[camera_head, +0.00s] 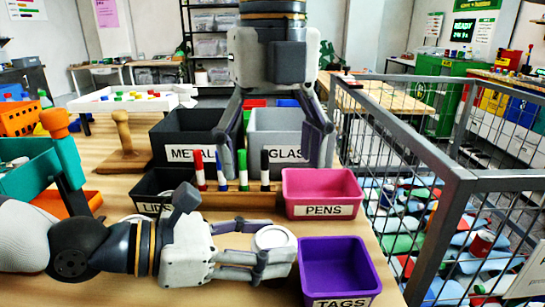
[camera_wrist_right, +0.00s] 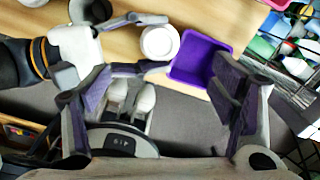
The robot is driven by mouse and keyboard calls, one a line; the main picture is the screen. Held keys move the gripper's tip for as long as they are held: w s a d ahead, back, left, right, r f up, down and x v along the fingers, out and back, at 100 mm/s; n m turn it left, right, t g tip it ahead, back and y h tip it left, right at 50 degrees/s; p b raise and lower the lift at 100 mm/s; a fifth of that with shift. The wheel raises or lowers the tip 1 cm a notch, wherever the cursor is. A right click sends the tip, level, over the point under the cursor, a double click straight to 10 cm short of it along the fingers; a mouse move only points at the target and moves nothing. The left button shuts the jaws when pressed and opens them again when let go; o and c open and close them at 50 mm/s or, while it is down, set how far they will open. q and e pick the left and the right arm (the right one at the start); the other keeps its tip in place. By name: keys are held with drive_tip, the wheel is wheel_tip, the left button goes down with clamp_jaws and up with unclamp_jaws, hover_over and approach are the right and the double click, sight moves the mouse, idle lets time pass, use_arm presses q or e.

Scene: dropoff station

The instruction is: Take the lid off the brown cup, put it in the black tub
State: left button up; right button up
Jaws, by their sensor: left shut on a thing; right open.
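A cup with a round white lid (camera_head: 275,238) stands at the front of the table, left of the purple tub. It also shows in the right wrist view (camera_wrist_right: 159,41). Its brown side is not visible to me. My left gripper (camera_head: 260,246) is shut on this cup from the left, its fingers along the cup's sides. The black tub (camera_head: 152,183) labelled LIDS is behind my left arm, which hides part of it. My right gripper (camera_head: 277,130) is open and empty, pointing down over the marker rack; its fingers also show in the right wrist view (camera_wrist_right: 165,88).
The purple TAGS tub (camera_head: 338,262) is close right of the cup. The pink PENS tub (camera_head: 321,187) is behind it. A rack (camera_head: 225,201) with several markers stands mid-table. METAL (camera_head: 182,132) and GLASS bins (camera_head: 262,123) are behind. A wire cage (camera_head: 455,215) borders the right.

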sight(273, 234)
wheel_tip(273, 234, down, 11)
drive_tip(key=shift+f, duration=0.15)
drive_tip(key=c, duration=1.5)
use_arm(q)
drive_tip(key=shift+f, duration=0.1)
use_arm(e)
drive_tip(key=shift+r, duration=0.5)
use_arm(q)
drive_tip(key=shift+f, duration=0.15)
use_arm(e)
drive_tip(key=shift+r, duration=0.65)
clamp_jaws()
drive_tip(key=shift+f, duration=0.15)
